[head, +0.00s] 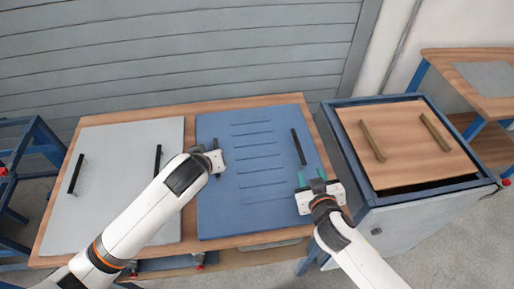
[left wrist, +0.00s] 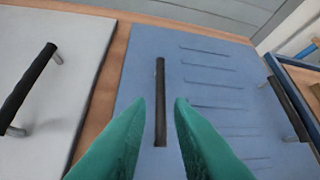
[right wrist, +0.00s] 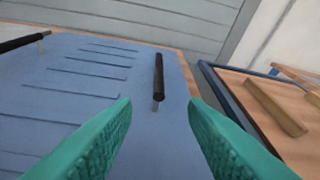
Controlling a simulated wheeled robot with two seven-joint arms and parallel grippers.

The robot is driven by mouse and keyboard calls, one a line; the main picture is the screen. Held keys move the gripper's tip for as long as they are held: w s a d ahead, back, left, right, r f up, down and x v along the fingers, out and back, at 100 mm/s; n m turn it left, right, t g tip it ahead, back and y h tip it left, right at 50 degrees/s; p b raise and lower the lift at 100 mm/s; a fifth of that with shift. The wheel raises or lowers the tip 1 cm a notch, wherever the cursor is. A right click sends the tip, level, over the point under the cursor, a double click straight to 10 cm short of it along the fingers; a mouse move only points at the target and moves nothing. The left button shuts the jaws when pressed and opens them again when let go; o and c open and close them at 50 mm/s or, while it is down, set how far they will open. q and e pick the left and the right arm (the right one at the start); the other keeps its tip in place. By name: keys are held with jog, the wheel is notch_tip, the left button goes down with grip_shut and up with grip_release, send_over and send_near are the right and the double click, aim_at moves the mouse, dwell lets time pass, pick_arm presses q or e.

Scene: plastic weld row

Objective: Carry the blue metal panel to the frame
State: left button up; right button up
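The blue metal panel (head: 250,205) lies flat on a wooden table, with several slots and two black handles. My left gripper (head: 216,160) is over the panel's left side; in the left wrist view its green fingers (left wrist: 160,115) are apart, with the panel's left handle (left wrist: 160,100) between and beyond them. My right gripper (head: 312,182) is over the panel's right edge. Its green fingers are apart in the right wrist view (right wrist: 165,120), and the right handle (right wrist: 158,77) stands ahead between them, not gripped. The frame (head: 375,197) may be the blue-rimmed one at right, with a wooden panel in it.
A grey panel (head: 122,135) with two black handles lies left on the same table (head: 190,125). The wooden panel (head: 400,130) has two wooden handles. A blue stand (head: 40,140) is at far left, another table (head: 450,52) at far right. A grey slatted wall closes the back.

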aim_at(301, 154)
jog(key=shift+w+a, duration=0.1)
jog(key=shift+w, duration=0.3)
jog(key=shift+s+r, duration=0.2)
jog(key=shift+s, duration=0.35)
pick_arm(q)
jog(key=x, duration=1.2)
jog(key=shift+w+a+r, duration=0.1)
jog(key=shift+w+r, duration=0.05)
jog(key=shift+r, duration=0.1)
pick_arm(e)
jog(key=x, duration=1.2)
jog(key=shift+w, duration=0.2)
pick_arm(q)
jog(key=shift+c, duration=0.2)
pick_arm(e)
jog(key=shift+c, duration=0.2)
pick_arm(q)
jog(key=shift+c, duration=1.4)
pick_arm(e)
jog(key=shift+c, duration=1.4)
pick_arm(q)
grip_shut()
pick_arm(e)
grip_shut()
pick_arm(q)
jog(key=shift+r, duration=0.1)
